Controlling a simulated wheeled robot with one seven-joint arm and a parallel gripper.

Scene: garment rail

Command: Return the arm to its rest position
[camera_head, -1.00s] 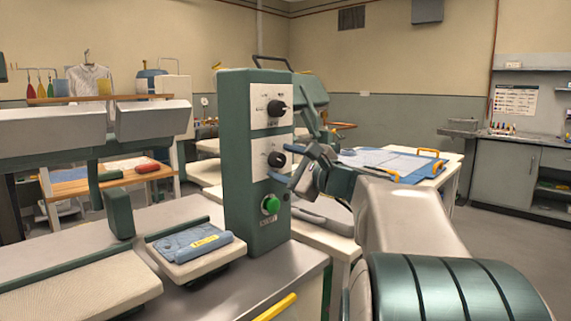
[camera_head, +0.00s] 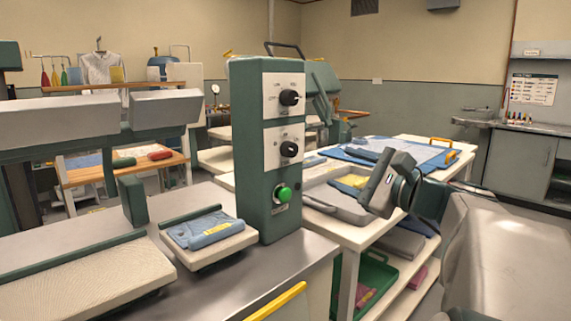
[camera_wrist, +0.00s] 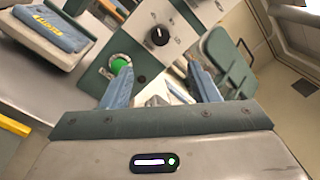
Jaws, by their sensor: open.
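My gripper (camera_head: 384,184) shows in the head view to the right of the green control box (camera_head: 250,160), apart from it, with my arm reaching in from the right edge. In the wrist view the two blue fingers of my gripper (camera_wrist: 163,86) stand wide apart with nothing held between them. The control box has two black knobs (camera_head: 289,98) on white plates and a lit green button (camera_head: 282,194). The button also shows in the wrist view (camera_wrist: 120,64), beside the left finger.
A folded blue garment (camera_head: 204,229) lies on a small pressing pad left of the box. A white table (camera_head: 350,236) behind my gripper bears a grey tray and blue cloth; a green crate (camera_head: 375,280) sits below. A yellow handle (camera_head: 276,301) edges the near counter.

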